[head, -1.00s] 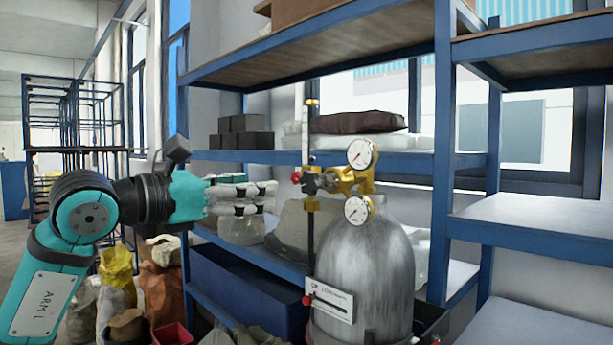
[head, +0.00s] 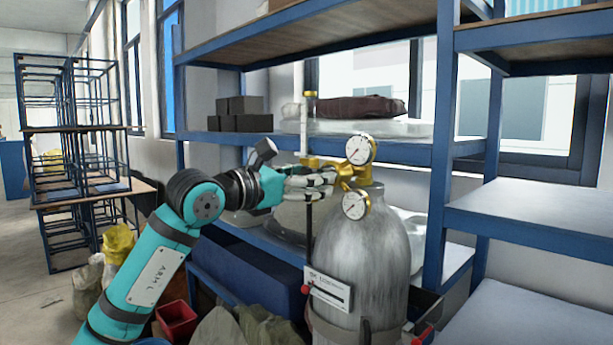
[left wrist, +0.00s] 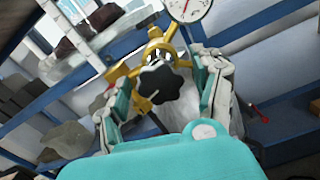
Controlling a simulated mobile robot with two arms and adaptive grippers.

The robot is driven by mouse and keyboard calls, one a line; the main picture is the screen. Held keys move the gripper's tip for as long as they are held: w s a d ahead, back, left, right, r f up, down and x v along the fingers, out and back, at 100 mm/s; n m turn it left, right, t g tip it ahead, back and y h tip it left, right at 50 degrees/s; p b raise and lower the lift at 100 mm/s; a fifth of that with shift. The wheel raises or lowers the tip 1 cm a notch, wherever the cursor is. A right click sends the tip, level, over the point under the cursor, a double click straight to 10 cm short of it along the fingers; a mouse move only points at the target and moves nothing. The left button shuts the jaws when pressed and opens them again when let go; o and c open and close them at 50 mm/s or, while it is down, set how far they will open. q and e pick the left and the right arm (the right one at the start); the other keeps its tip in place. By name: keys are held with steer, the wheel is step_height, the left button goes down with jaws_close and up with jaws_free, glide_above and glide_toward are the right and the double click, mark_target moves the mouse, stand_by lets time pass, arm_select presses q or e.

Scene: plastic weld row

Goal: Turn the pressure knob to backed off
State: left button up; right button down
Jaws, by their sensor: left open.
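The pressure knob (left wrist: 161,83) is a black lobed knob on the brass regulator in the left wrist view. It sits between the two open fingers of my left gripper (left wrist: 160,95), with a visible space on each side. In the head view my left gripper (head: 325,180) is in front of the regulator and hides the knob. The brass regulator (head: 362,182) carries two round white gauges, an upper one (head: 359,149) and a lower one (head: 355,204). It stands on top of the grey gas cylinder (head: 362,258). My right gripper is not in view.
A blue shelf rack (head: 445,150) stands behind and beside the cylinder. Black boxes (head: 240,115) and dark bags (head: 360,107) lie on its middle shelf. A label plate (head: 329,290) hangs on the cylinder. A red bin (head: 177,320) and sacks stand on the floor below my left arm.

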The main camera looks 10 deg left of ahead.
arm_select(q)
steer(key=c, duration=1.2)
steer(key=shift+f+n+b, duration=0.25)
steer(key=shift+n+b, duration=0.75)
steer(key=shift+b, duration=0.05)
steer(key=shift+r+n+b, duration=0.1)
steer(key=shift+n+b, duration=0.45)
steer(key=shift+n, duration=0.45)
steer(key=shift+r+n, duration=0.15)
steer(key=shift+n, duration=0.35)
steer(key=o, duration=1.1)
steer(key=shift+o, duration=0.5)
steer(key=shift+a, duration=0.1)
